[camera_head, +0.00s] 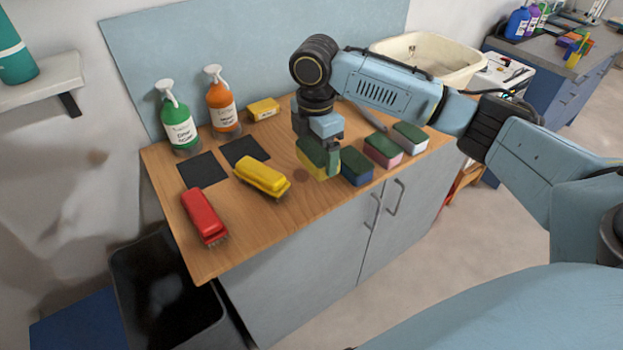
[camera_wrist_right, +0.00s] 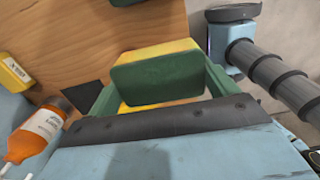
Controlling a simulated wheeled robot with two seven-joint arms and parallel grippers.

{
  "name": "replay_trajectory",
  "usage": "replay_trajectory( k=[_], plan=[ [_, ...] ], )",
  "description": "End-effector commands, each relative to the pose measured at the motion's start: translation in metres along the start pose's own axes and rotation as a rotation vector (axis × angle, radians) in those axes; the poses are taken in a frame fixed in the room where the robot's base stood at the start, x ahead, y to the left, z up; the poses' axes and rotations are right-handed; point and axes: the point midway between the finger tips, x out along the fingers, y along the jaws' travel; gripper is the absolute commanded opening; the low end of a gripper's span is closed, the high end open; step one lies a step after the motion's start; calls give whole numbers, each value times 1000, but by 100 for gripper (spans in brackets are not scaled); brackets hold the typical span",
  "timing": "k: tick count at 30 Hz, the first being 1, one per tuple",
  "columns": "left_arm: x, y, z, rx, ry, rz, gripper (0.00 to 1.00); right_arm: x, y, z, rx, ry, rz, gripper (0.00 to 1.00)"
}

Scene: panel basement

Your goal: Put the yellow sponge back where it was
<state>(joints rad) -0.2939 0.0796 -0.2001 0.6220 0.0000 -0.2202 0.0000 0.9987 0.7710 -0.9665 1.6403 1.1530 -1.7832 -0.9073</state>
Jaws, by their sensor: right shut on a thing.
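The yellow sponge (camera_head: 320,170) has a green scouring top and is at the left end of a row of sponges. It also shows in the right wrist view (camera_wrist_right: 155,52), its green pad facing the camera. My right gripper (camera_head: 319,150) comes down from above and is shut on it. I cannot tell whether its underside touches the wooden top. Just right of it stand a blue sponge (camera_head: 356,168), a pink sponge (camera_head: 383,152) and a white sponge (camera_head: 409,140), each with a green top. My left gripper is not in view.
On the wooden counter (camera_head: 240,235) lie a yellow brush (camera_head: 262,176), a red brush (camera_head: 204,216) and two dark mats (camera_head: 202,168). A green bottle (camera_head: 179,125), an orange bottle (camera_head: 222,108) and a yellow box (camera_head: 264,108) stand behind.

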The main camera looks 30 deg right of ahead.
Motion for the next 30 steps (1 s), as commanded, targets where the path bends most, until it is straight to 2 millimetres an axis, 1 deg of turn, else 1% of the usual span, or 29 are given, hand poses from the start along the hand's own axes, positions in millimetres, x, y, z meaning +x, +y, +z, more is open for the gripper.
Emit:
replay_trajectory(
  k=[1, 4, 14, 17, 23, 25, 30],
  plan=[
    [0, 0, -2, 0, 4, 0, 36, -5, -2, 2, 23, 12, 1, 67],
    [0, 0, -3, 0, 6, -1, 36, -10, -5, 3, 46, 28, -2, 67],
    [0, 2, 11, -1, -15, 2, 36, -7, -5, 2, 49, 30, -4, 67],
    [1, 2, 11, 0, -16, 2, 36, 4, -5, 2, 48, 30, -4, 67],
    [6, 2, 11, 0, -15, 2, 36, 44, -6, 1, 49, 29, -6, 67],
    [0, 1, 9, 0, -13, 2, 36, 55, -6, 0, 50, 30, -8, 67],
    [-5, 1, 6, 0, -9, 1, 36, 78, -6, 0, 48, 30, -5, 67]
  ],
)
